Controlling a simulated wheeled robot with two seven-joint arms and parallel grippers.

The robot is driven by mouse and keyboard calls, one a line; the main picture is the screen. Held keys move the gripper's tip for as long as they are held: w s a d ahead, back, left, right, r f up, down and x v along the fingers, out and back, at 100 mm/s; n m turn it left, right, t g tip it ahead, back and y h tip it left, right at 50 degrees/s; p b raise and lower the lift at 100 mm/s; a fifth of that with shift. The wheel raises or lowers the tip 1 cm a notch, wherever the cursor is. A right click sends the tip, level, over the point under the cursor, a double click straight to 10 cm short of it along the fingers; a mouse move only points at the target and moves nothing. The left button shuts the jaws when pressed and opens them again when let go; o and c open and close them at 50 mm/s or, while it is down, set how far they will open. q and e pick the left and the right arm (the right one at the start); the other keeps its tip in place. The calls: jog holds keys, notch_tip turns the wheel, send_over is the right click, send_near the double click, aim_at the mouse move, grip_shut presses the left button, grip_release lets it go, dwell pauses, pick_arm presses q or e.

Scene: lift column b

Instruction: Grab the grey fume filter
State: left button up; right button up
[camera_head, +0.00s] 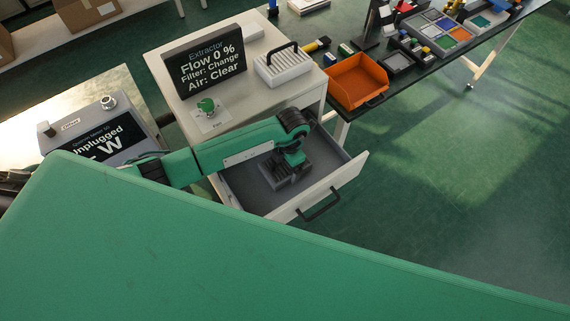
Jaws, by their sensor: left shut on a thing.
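The grey fume filter (270,177) appears as a dark grey block low in the open drawer (240,190) of the white cabinet. My left arm reaches in from the left over the drawer, with its gripper (287,172) pointing down. The left gripper is shut on the grey filter; its fingertips and part of the filter are hard to make out against the dark drawer. I cannot tell whether the filter touches the drawer floor. My right gripper is not in view.
A white filter with a black handle (283,66), a black extractor display (204,61) and a green knob (207,105) are on the cabinet top. The drawer front has a black handle (320,207). An orange bin (356,82) sits on the right bench. Open green floor lies right.

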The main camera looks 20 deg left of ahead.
pick_arm(q)
notch_tip(320, 180, up, 15)
jog(key=b, duration=0.3)
jog(key=shift+w+f, duration=0.1)
notch_tip(320, 180, up, 13)
